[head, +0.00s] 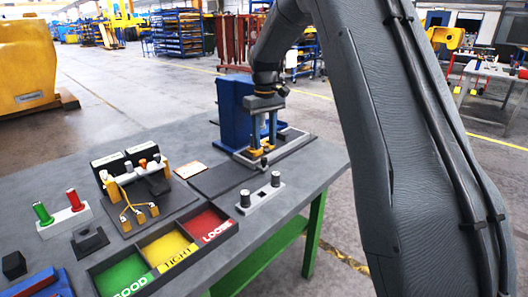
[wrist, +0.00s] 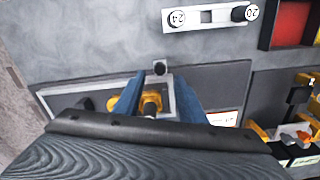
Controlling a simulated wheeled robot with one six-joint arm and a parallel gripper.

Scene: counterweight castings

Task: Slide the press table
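The press table is a small grey plate (wrist: 181,88) carrying a yellow part (wrist: 151,103), with a dark knob (wrist: 160,68) at its edge. It sits on a long dark base (head: 215,179) in front of the blue press body (head: 235,110). My gripper (head: 262,146) points down over the press table, and the yellow part shows at its fingertips. In the wrist view the two blue-grey fingers (wrist: 161,80) stand apart, one on each side of the plate, with the knob between their tips. A gap shows around the knob. Whether the fingers touch the plate is hidden.
A light bar with two dark knobs (head: 261,194) lies in front of the base. A green, yellow and red sorting tray (head: 180,224), a fixture with yellow clips (head: 137,190) and a red and green button block (head: 65,217) stand to the left.

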